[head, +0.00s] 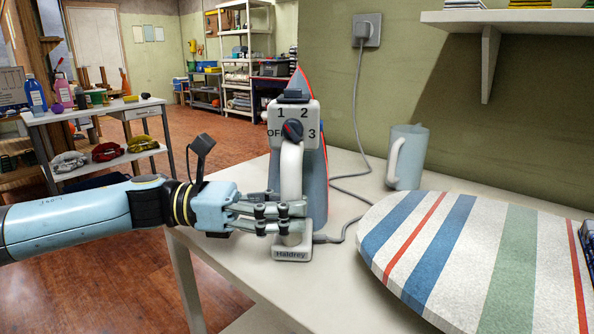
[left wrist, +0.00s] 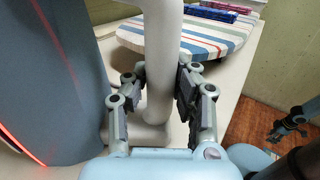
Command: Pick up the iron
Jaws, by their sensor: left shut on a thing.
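The iron (head: 313,178) stands upright on its heel on the white table, its grey-blue body edged in red and its dial marked OFF, 1, 2 and 3 facing me. My left gripper (head: 301,217) comes in from the left and is shut on the iron's white handle, low down near the heel. In the left wrist view the fingers (left wrist: 157,105) lie on both sides of the white handle (left wrist: 163,55), with the iron's body (left wrist: 50,80) to the left. What seems to be my right gripper (left wrist: 287,124) shows small and dark at the right edge there; its jaws are unclear.
A striped ironing board (head: 470,250) lies to the right on the table (head: 240,262). A pale blue jug (head: 407,158) stands behind. The iron's grey cord (head: 359,100) runs to a wall socket (head: 367,30). A shelf (head: 500,22) juts out at upper right.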

